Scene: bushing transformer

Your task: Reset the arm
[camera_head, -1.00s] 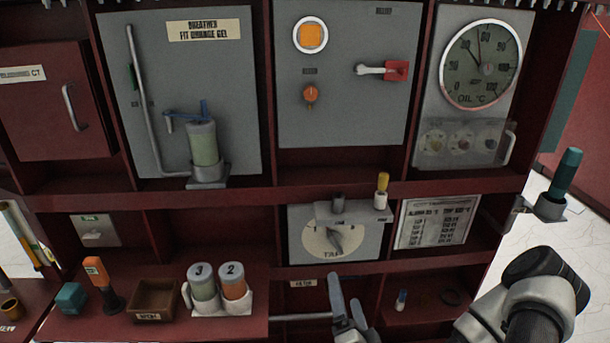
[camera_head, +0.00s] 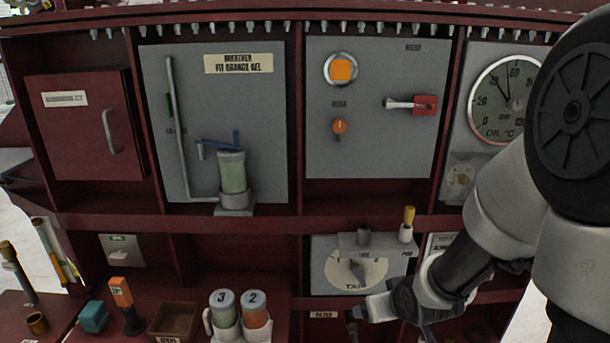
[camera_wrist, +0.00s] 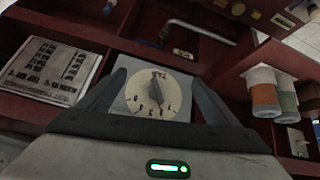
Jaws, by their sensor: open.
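My gripper (camera_wrist: 160,73) is open and empty in the wrist view, with its two dark fingers spread in front of the grey tap panel. The tap panel's round cream dial (camera_wrist: 157,94) shows between the fingers, with a dark pointer. In the head view my arm comes in from the right and bends down to the wrist, just below the tap dial (camera_head: 352,272). My fingertips are hard to make out there. Nothing is seen held between the fingers.
The breather panel (camera_head: 270,110) and the relay panel (camera_head: 375,150) are clear of my arm. My arm partly hides the oil gauge (camera_head: 497,100). Jars 3 and 2 (camera_head: 238,312), a brown bin (camera_head: 173,322) and an orange-topped tool (camera_head: 121,293) stand lower left.

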